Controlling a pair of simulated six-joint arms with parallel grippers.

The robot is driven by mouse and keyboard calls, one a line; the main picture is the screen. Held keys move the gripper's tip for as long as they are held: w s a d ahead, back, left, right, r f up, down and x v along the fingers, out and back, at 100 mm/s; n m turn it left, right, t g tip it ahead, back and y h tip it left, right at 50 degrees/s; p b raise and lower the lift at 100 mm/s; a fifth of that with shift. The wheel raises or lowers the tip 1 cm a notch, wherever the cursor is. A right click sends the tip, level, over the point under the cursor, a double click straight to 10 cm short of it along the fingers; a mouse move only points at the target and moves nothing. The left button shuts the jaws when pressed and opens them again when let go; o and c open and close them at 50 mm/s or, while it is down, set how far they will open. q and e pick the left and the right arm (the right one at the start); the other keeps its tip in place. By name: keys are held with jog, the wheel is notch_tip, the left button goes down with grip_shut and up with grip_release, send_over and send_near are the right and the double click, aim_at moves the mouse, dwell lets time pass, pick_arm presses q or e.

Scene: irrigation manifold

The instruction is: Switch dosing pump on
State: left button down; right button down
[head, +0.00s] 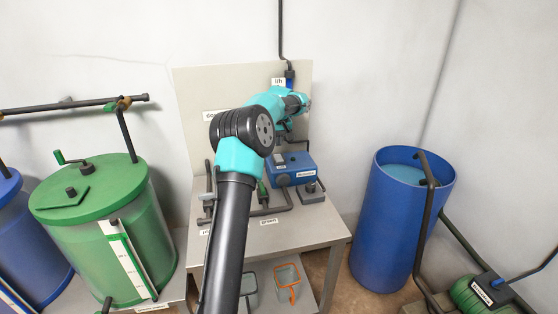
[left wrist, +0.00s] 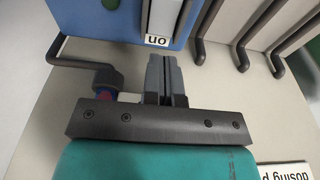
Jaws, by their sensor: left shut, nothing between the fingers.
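The dosing pump (head: 290,169) is a blue box on the grey bench in the head view, with a white label on its front. In the left wrist view, the blue pump (left wrist: 85,18) fills the top, with a white label reading "ON" upside down and a grey-green round part at the edge. My left gripper (head: 283,137) is just above the pump in the head view, partly hidden by my teal arm. In the left wrist view, the left gripper (left wrist: 164,62) is shut and empty, its fingertips close to the "ON" label; contact cannot be told.
The bench (head: 313,231) carries dark pipes and a green-handled valve (head: 262,192) left of the pump. A pale back panel (head: 192,90) stands behind. A green tank (head: 95,230) is on the left, an open blue barrel (head: 385,220) on the right.

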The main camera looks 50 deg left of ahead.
pick_arm(q)
jog(key=shift+r, duration=0.95)
